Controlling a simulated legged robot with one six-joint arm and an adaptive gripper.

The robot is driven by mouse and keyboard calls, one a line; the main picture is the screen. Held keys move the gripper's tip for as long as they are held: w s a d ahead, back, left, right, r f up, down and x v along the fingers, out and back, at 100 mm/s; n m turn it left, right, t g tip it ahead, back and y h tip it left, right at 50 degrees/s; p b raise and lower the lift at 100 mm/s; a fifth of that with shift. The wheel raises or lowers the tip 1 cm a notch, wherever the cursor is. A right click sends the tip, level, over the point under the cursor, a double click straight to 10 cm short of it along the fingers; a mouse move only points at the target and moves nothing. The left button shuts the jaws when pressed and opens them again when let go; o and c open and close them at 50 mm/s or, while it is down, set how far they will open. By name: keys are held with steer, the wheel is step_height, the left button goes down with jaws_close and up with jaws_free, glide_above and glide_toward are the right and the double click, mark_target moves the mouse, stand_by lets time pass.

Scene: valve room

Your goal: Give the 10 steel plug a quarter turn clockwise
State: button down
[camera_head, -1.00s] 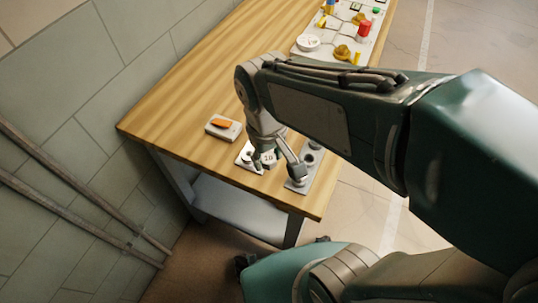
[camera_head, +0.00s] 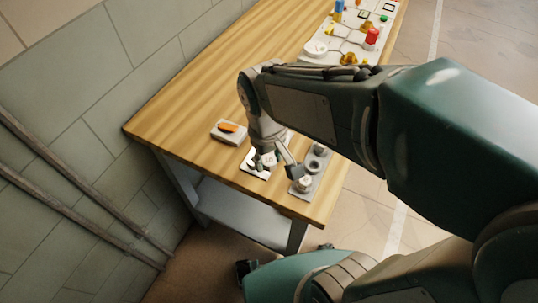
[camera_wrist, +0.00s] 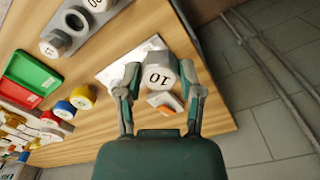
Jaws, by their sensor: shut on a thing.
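The steel plug marked 10 (camera_wrist: 160,72) stands between my two fingers in the wrist view, its number upside down there. It rises from a white plate (camera_wrist: 118,70) on the wooden table. In the head view the plug (camera_head: 269,157) is small and partly covered by my fingers. My gripper (camera_wrist: 160,80) is shut on the plug, one finger on each side. Its lower part and the exact finger contact are partly hidden. My gripper (camera_head: 275,163) also shows near the table's front edge in the head view.
A grey plate (camera_head: 314,176) with other steel plugs and a hole stands close on the right. A white box with an orange top (camera_head: 229,131) lies left. A panel with coloured parts (camera_head: 345,35) is at the back. The table's front edge (camera_head: 210,180) is close.

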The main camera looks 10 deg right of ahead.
glide_above(253, 152)
steer(key=s, duration=0.2)
steer(key=shift+s+f, duration=0.2)
steer(key=shift+f, duration=2.6)
stand_by(0.4)
stand_by(0.3)
steer(key=n, duration=1.5)
steer(key=shift+w+a+f, duration=0.1)
steer(key=shift+w+f, duration=0.1)
steer(key=shift+f, duration=0.2)
steer(key=shift+f, duration=0.7)
stand_by(1.2)
